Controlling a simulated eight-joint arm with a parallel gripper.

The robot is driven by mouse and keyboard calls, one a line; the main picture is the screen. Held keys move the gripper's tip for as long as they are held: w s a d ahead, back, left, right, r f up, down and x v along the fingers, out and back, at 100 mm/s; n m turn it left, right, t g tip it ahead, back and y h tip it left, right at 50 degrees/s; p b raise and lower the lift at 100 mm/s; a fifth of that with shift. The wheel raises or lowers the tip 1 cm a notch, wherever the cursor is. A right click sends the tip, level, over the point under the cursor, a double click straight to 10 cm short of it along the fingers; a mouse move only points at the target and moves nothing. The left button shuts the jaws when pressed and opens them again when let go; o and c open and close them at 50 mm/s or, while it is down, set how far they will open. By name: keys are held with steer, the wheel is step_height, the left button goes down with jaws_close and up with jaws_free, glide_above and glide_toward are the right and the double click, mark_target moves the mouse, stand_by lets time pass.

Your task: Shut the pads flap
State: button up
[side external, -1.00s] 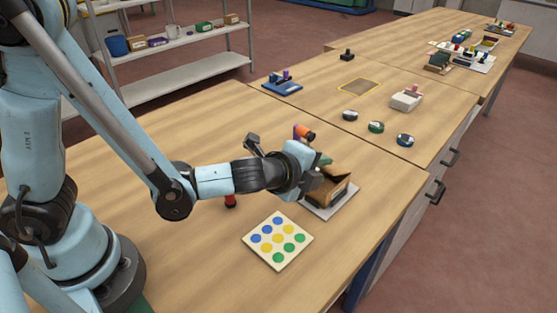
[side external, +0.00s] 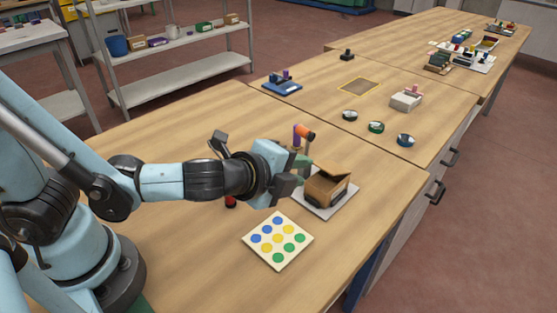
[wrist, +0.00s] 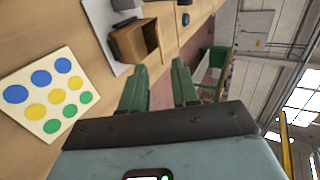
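The pads box is a small brown box (side external: 326,190) on a pale base plate (side external: 331,208) in the side view. Its brown flap (side external: 335,169) is tilted, with a dark gap below it, so it stands partly open. The box also shows at the top of the wrist view (wrist: 135,42), with a dark opening. My gripper (side external: 303,172) is just left of the box in the side view. In the wrist view its two green fingers (wrist: 158,78) are apart with nothing between them. I cannot tell whether a finger touches the box.
A board with coloured dots (side external: 278,240) lies in front of the gripper. An upright holder with an orange-ended item (side external: 304,132) stands behind it. A red piece (side external: 230,202) is under my arm. Black, green and blue round pieces (side external: 376,127) lie farther back.

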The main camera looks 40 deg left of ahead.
steer(key=shift+w+n, duration=0.25)
steer(key=shift+n, duration=0.05)
steer(key=c, duration=0.4)
steer(key=w+n+g, duration=0.1)
steer(key=w+n, duration=0.2)
steer(key=w+r+n+g+y, duration=0.1)
steer(key=n, duration=0.1)
steer(key=shift+w+d+r+g, duration=0.1)
steer(key=shift+w+d+g, duration=0.05)
steer(key=shift+d+g, duration=0.2)
jaws_close()
step_height(320, 180, up, 11)
steer(key=w+n+g+h, duration=0.1)
steer(key=w+n+g, duration=0.35)
steer(key=n, duration=0.75)
steer(key=g, duration=0.2)
glide_above(325, 167)
steer(key=x, duration=0.3)
steer(key=s+x, duration=0.1)
steer(key=x, duration=0.5)
steer(key=shift+s+d+f, duration=0.1)
steer(key=shift+s+f, duration=0.2)
steer(key=shift+f, duration=0.05)
steer(key=f, duration=0.1)
steer(key=s+f, duration=0.1)
steer(key=shift+s+f, duration=0.15)
steer(key=shift+f, duration=0.25)
steer(key=shift+s+f, duration=0.3)
steer(key=shift+f, duration=0.25)
